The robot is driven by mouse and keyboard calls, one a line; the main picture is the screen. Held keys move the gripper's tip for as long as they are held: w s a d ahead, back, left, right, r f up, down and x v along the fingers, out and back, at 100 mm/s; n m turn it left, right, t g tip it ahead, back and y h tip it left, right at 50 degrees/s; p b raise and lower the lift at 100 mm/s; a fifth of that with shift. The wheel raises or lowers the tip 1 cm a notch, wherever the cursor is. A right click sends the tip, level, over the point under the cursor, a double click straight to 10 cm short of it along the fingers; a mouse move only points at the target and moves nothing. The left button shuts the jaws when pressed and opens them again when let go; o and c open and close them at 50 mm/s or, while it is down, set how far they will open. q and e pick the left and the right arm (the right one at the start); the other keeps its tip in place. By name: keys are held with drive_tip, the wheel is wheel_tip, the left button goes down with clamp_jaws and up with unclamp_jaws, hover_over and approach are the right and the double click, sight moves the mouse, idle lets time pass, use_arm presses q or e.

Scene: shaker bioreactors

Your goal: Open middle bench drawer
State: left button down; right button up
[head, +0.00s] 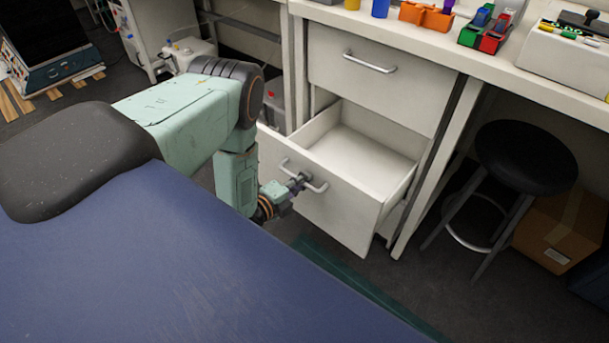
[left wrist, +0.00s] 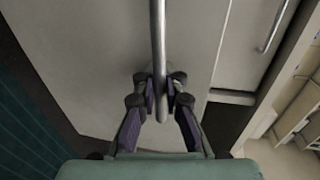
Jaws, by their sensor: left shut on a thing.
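The middle bench drawer (head: 322,209) is white and stands pulled well out of the bench, with its empty inside in view. Its metal bar handle (head: 317,187) is on the front panel. My left gripper (head: 300,181) is shut on this handle. In the left wrist view the handle (left wrist: 158,45) runs down the picture between the two fingers of my left gripper (left wrist: 161,100). The drawer front (left wrist: 85,60) fills the picture behind it. My right gripper is in neither view.
A shut upper drawer (head: 380,75) with its own handle is above the open one. A black stool (head: 525,158) and a cardboard box (head: 565,225) stand under the bench at right. Coloured racks (head: 427,16) stand on the bench top. Dark floor lies before the drawer.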

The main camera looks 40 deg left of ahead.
use_arm(q)
drive_tip(key=shift+r, duration=0.15)
drive_tip(key=c, duration=1.7)
unclamp_jaws()
drive_tip(key=shift+s, duration=0.15)
drive_tip(key=v, duration=1.2)
